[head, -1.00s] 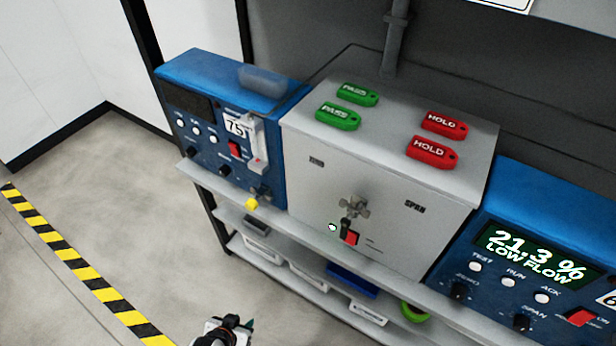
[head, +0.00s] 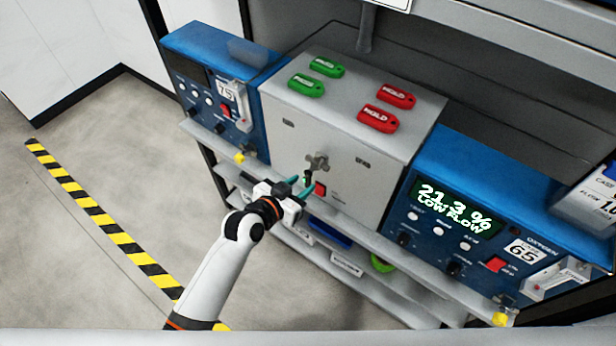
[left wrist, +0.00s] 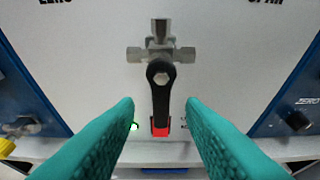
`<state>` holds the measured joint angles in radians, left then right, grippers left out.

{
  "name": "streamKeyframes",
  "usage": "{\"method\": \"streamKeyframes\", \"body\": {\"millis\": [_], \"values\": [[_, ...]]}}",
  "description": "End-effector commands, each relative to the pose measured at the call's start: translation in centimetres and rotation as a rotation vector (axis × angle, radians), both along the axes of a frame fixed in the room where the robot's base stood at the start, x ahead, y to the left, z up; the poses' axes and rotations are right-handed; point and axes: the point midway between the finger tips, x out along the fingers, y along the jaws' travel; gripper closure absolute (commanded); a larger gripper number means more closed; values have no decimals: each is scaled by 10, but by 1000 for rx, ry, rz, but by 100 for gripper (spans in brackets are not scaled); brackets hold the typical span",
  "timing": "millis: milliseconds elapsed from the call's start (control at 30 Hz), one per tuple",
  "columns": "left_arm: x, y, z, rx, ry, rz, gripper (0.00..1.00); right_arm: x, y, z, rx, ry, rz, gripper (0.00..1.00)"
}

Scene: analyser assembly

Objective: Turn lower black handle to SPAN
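The black handle (left wrist: 160,92) hangs straight down from a metal cross-shaped fitting (left wrist: 152,50) on the grey box's front, between the ZERO and SPAN labels. In the head view the handle (head: 308,177) is small and partly hidden near my fingers. My left gripper (left wrist: 160,103) is open, its two teal fingers on either side of the handle, with a visible gap on both sides. I cannot tell how deep the fingertips reach. In the head view my left gripper (head: 300,189) is in front of the box. My right gripper is not in view.
A red switch (left wrist: 160,130) sits behind the handle's lower end, with a lit green lamp (left wrist: 134,126) to its left. Blue analysers (head: 205,75) (head: 470,200) flank the grey box (head: 345,125). Green and red tags lie on top. A shelf edge runs below.

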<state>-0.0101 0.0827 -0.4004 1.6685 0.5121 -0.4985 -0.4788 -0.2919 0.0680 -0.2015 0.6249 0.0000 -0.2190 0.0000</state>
Motion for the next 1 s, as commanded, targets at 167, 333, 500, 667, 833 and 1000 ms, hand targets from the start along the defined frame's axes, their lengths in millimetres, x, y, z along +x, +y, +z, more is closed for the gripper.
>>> {"method": "streamKeyframes", "body": {"millis": [167, 333, 500, 667, 833, 1000], "values": [[21, -15, -10, -1, 0, 0, 64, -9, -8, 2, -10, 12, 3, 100], [29, -21, -15, -1, 1, 0, 64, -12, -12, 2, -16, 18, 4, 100], [30, -23, -16, -1, 1, 0, 64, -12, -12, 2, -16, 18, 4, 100], [30, -22, -16, -1, 1, 0, 67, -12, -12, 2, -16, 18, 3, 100], [30, -22, -16, -1, 1, 0, 95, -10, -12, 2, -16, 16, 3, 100], [30, -22, -16, -1, 1, 1, 100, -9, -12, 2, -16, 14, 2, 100]]}}
